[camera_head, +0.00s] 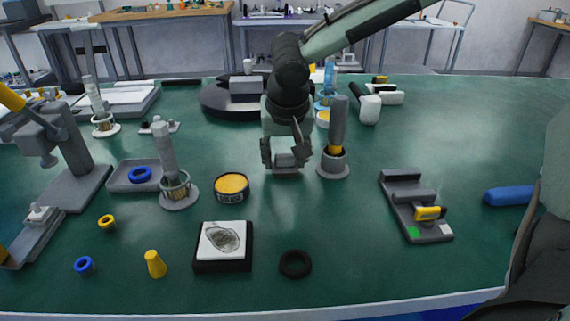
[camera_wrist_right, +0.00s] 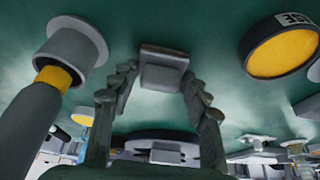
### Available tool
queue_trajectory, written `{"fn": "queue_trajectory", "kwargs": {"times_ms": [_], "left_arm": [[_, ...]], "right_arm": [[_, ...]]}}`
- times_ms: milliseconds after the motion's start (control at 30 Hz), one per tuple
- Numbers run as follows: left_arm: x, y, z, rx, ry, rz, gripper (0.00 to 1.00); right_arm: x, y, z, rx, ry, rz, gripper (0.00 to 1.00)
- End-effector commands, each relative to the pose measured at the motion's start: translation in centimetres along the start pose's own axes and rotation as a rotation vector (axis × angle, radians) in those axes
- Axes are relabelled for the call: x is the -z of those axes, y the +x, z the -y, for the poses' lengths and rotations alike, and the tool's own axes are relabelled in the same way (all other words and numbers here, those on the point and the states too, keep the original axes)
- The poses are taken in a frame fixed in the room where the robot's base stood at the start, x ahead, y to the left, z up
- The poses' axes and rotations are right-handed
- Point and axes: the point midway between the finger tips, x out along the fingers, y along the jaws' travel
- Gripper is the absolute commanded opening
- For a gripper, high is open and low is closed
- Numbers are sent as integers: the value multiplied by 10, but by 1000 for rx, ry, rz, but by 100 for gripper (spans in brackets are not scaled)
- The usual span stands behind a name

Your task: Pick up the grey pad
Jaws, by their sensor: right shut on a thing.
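The grey pad (camera_head: 286,160) is a small light grey block near the middle of the green table. It also shows in the right wrist view (camera_wrist_right: 163,70), between the two fingers. My right gripper (camera_head: 286,152) reaches down from above and is shut on the grey pad, with a finger at each side. In the right wrist view its fingers (camera_wrist_right: 162,88) flank the block. I cannot tell whether the pad touches the table. My left gripper is not in view.
A dark-handled tool in a grey holder (camera_head: 333,163) stands close right of the gripper. A yellow-topped round tin (camera_head: 232,186) is front left. A black block with a white top (camera_head: 223,264) and a black ring (camera_head: 295,264) lie in front. A grey fixture (camera_head: 415,213) sits right.

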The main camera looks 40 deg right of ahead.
Motion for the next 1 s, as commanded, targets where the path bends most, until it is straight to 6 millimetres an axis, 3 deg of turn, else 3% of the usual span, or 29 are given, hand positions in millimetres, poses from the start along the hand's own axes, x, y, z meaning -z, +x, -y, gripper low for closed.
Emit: {"fn": "queue_trajectory", "kwargs": {"times_ms": [200, 367, 533, 800, 1000], "left_arm": [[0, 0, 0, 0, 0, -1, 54], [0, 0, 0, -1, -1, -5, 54], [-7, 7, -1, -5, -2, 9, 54], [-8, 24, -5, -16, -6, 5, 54], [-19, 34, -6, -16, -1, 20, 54]], "right_arm": [[2, -3, 0, 1, 0, -1, 18], [8, -17, 1, 2, 1, -4, 18], [22, -48, 1, 3, 3, -6, 18], [49, -117, 1, 3, 3, -5, 18], [63, -151, 0, 0, 0, -3, 18]]}}
